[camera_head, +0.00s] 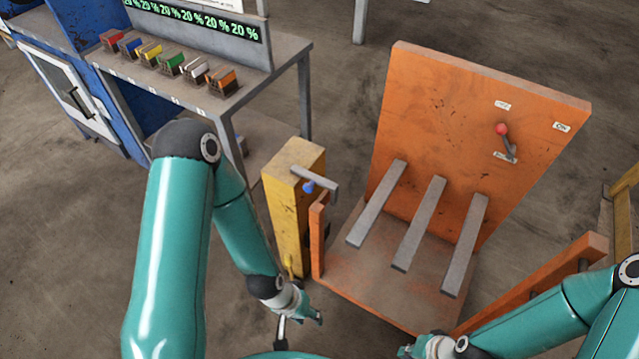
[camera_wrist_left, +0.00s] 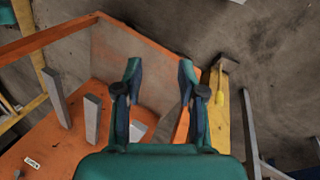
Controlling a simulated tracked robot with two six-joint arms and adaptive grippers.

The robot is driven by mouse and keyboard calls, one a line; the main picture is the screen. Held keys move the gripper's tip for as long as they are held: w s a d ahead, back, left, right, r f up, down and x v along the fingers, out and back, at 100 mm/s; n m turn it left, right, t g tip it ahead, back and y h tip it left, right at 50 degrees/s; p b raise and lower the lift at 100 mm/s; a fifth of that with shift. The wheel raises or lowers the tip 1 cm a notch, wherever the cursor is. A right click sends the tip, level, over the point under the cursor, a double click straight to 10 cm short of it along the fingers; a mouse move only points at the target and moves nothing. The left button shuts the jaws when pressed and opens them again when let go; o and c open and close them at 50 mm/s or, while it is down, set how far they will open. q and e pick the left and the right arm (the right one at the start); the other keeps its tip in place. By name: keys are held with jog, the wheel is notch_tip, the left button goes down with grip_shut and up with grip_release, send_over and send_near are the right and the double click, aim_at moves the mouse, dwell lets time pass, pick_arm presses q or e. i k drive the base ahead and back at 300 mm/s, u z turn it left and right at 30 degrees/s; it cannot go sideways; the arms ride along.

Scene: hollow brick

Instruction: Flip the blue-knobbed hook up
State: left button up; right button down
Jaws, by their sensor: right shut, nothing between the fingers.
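The blue-knobbed hook (camera_head: 318,181) is a grey bar at the upper part of a yellow post (camera_head: 282,210), jutting out to the right. Its blue knob (camera_head: 308,187) shows on the near side, below the bar. My left gripper (camera_head: 302,318) is low in front of the post, clearly apart from the hook. In the left wrist view its fingers (camera_wrist_left: 159,75) are spread with nothing between them. My right gripper (camera_head: 425,347) is shut and empty at the bottom edge.
An orange stand (camera_head: 455,110) with several grey bars and a red-knobbed lever (camera_head: 502,129) is right of the post. Its low orange side wall (camera_head: 318,240) stands close beside the post. A grey table (camera_head: 275,65) with coloured blocks stands at the upper left.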

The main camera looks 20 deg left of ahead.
aim_at(314, 178)
jog(key=k, duration=1.25)
jog(key=z, duration=0.35)
jog(key=i, duration=0.55)
jog(key=z, duration=0.5)
jog(key=i, duration=0.85)
jog(key=u, duration=0.65)
